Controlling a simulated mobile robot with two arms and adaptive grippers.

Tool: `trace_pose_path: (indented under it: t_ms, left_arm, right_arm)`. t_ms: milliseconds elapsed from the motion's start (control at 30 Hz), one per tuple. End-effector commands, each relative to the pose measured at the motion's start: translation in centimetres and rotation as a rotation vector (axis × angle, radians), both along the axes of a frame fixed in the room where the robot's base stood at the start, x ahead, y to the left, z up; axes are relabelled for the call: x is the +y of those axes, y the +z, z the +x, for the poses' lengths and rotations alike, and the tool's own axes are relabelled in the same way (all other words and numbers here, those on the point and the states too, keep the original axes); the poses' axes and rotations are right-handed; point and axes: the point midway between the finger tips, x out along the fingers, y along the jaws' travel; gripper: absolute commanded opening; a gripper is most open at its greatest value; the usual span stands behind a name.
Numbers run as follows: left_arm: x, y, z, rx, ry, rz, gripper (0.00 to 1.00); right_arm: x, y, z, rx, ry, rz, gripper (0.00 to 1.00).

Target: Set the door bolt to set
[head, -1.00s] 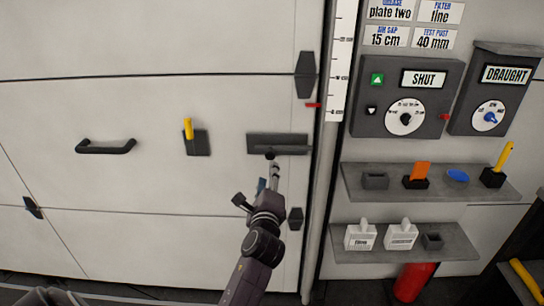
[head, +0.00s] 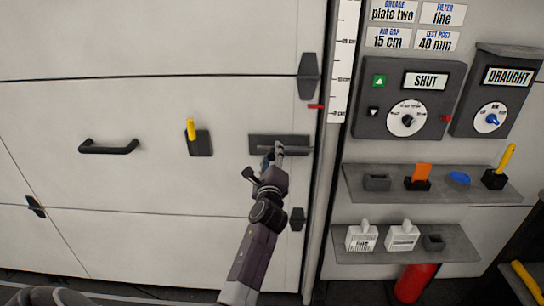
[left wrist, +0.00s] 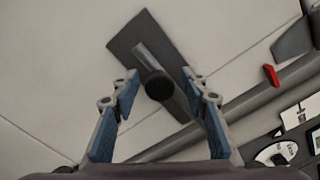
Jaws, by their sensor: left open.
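The door bolt (head: 300,150) is a dark bar on a dark rectangular plate at the right edge of the white panelled door. In the left wrist view its plate (left wrist: 126,38) lies slanted, with the bar and a round black knob (left wrist: 158,84) standing out toward me. My left gripper (head: 274,153) is at the bolt and hides part of it in the head view. In the left wrist view the left gripper (left wrist: 162,88) is open, with one blue-grey finger on each side of the knob. Contact cannot be told. My right gripper is out of view.
A yellow-handled lever (head: 199,142) and a dark pull handle (head: 108,147) are further left on the door. A hinge-like black block (head: 308,76) is above the bolt. To the right are a SHUT control box (head: 385,128) and shelves (head: 360,197) with small items.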

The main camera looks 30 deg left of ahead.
Motion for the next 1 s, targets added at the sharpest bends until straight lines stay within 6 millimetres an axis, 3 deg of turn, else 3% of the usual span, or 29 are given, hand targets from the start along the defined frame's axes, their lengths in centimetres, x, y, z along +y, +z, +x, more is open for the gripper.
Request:
trace_pose_path:
  t_ms: [67, 433, 733, 1000]
  left_arm:
    - [0.0, 0.0, 0.0, 0.0, 0.0, 0.0, 0.41]
    - [0.0, 0.0, 0.0, 0.001, 0.001, 0.0, 0.01]
    - [-0.3, -0.1, 0.1, 0.0, -0.001, -0.001, 0.0]
    - [-4.2, -0.3, 2.5, -0.001, -0.003, -0.003, 0.0]
  right_arm:
    - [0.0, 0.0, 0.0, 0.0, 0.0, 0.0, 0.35]
    - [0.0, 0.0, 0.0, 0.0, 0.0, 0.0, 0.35]
    - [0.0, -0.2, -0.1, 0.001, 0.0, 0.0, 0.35]
    - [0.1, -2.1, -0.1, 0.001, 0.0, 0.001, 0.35]
